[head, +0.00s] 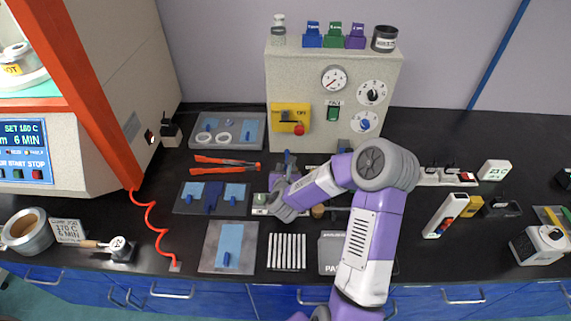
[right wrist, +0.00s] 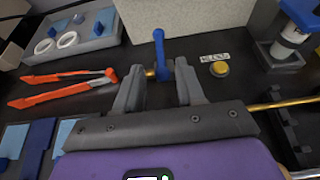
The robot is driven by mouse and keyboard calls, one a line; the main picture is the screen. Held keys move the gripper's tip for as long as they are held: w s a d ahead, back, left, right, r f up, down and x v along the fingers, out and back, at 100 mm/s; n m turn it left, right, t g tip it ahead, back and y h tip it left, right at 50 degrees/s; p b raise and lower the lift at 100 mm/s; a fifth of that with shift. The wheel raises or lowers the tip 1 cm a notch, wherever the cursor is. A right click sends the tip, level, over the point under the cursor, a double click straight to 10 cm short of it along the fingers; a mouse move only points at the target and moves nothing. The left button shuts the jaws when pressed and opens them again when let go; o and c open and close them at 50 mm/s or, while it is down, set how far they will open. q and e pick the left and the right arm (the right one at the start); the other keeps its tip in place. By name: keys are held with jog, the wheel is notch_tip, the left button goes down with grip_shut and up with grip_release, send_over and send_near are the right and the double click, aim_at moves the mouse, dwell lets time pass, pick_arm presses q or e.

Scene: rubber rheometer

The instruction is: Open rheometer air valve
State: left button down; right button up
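The air valve shows in the right wrist view as an upright blue lever (right wrist: 158,50) on a brass fitting at the foot of the pale box. Its blue top also shows in the head view (head: 287,157), with its lower part hidden by my gripper. My right gripper (right wrist: 157,78) is open, with one finger to each side of the lever in the picture. I see no clear contact between fingers and lever. In the head view the right gripper (head: 278,182) is low over the bench, in front of the box. My left gripper is not in view.
The pale panel box (head: 300,75) with gauge and dials stands behind. Red-handled pliers (head: 226,162) lie left of the gripper, below a grey tray (right wrist: 98,32). A yellow button (right wrist: 220,69) sits right of the lever. The rheometer (head: 95,120) stands at left.

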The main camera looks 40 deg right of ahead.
jog(key=x, duration=0.6)
jog(key=shift+s, duration=0.1)
jog(key=shift+c, duration=0.4)
jog(key=shift+a+f, duration=0.1)
grip_shut()
